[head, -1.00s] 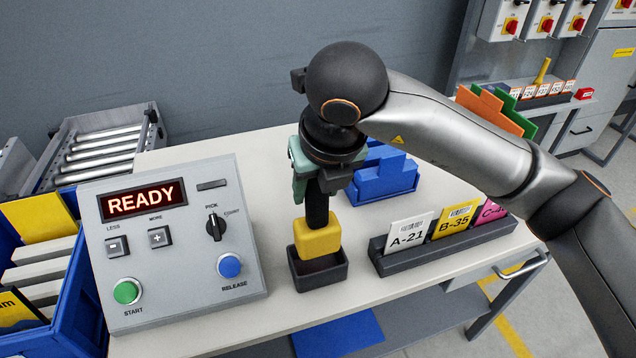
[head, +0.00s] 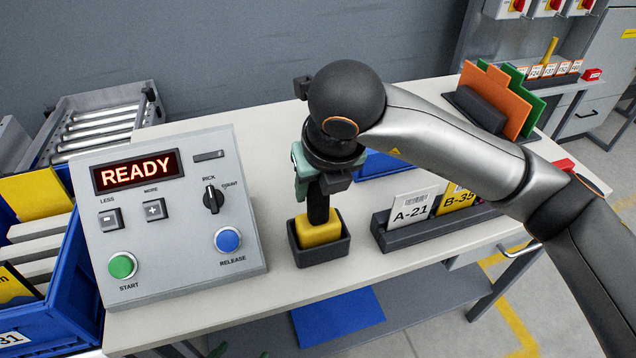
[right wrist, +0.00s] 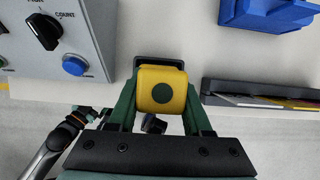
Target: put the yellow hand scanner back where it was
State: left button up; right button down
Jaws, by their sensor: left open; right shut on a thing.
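The yellow hand scanner (head: 319,230) is upright, its yellow head down inside the small dark open-topped holder (head: 322,254) on the bench. Its black handle rises into my right gripper (head: 317,190), which is shut on it from above. In the right wrist view the scanner's yellow body (right wrist: 161,92) shows between the green fingers, with the holder rim (right wrist: 158,63) just beyond. Whether the scanner touches the holder's floor is hidden. My left gripper (right wrist: 92,114) is open and empty at the lower left of the right wrist view; only green tips show at the head view's bottom edge.
A grey control box (head: 170,215) reading READY stands close left of the holder. A dark card rack (head: 440,228) with labelled cards is close on the right. Blue (head: 385,164) and orange-green (head: 495,100) organisers stand behind. A blue bin (head: 62,280) is at far left.

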jog(key=shift+f, duration=0.15)
jog(key=shift+f+b, duration=0.4)
jog(key=shift+b, duration=0.2)
jog(key=shift+c, duration=1.3)
grip_release()
